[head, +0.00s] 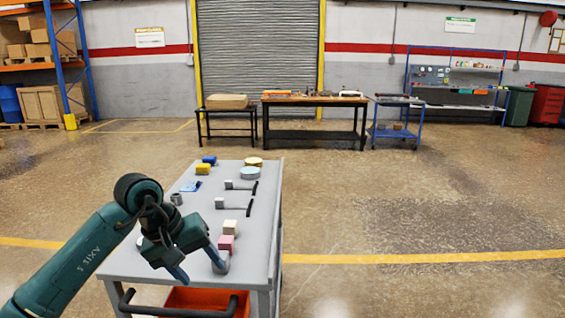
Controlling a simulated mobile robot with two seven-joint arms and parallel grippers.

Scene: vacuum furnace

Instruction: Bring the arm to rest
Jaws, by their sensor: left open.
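My left arm comes in from the lower left, and its gripper (200,275) is over the near end of a grey cart (190,225). The fingers point down and to the right, spread apart, with nothing seen between them. A small grey rounded piece (221,262) stands on the cart close to the right finger; I cannot tell whether they touch. A pink block (226,243) and a cream block (230,227) sit just behind it. My right gripper is not in view.
Farther along the cart are two dark-handled tools (235,204), a yellow block (203,169), a blue block (209,159) and round discs (250,173). An orange bin (205,300) is beneath the near end. Benches (315,102) stand at the back wall. The floor to the right is clear.

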